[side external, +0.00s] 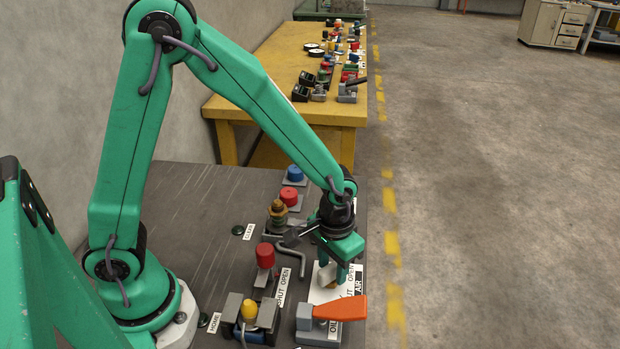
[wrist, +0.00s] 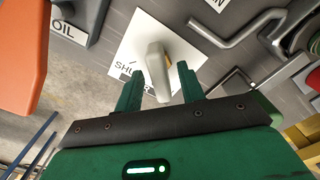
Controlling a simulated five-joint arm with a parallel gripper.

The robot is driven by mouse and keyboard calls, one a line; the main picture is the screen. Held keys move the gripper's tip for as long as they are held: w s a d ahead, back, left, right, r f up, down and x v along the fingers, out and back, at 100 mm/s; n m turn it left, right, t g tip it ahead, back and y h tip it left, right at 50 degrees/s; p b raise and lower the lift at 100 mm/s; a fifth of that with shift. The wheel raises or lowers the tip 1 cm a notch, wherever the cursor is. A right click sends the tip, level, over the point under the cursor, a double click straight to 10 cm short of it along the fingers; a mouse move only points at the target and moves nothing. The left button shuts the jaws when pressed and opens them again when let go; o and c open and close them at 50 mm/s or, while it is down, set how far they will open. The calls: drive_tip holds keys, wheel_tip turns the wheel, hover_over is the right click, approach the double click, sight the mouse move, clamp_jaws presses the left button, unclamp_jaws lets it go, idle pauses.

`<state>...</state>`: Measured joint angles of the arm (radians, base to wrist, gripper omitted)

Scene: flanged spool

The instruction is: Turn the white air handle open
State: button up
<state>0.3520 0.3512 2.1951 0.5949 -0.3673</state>
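The white air handle (wrist: 158,72) is a pale lever on a white square plate (wrist: 134,38) with a "SHUT" label in the wrist view. Its near end lies between the two green fingers of my gripper (wrist: 161,70). The fingers are apart, with a visible gap on each side of the handle. In the side view my gripper (side external: 342,272) points down over the white plate (side external: 318,294), beside the "OPEN" and "AIR" labels. There the gripper largely hides the handle.
An orange oil handle (side external: 342,308) sits close in front of my gripper. A bent grey crank (side external: 297,237) is just behind it. A red knob (side external: 265,255) and a yellow knob (side external: 249,310) stand to the left. The dark bench (side external: 190,215) has free room further left.

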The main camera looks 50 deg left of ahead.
sight(330, 263)
drive_tip(key=shift+r, duration=3.65)
drive_tip(key=shift+s+a+r, duration=0.1)
drive_tip(key=shift+a+r, duration=0.25)
drive_tip(key=shift+r, duration=0.2)
drive_tip(key=s+a+r+t, duration=0.5)
drive_tip(key=s+a+r, duration=0.6)
drive_tip(key=r, duration=0.2)
drive_tip(key=shift+a+t, duration=0.3)
drive_tip(key=shift+a, duration=0.05)
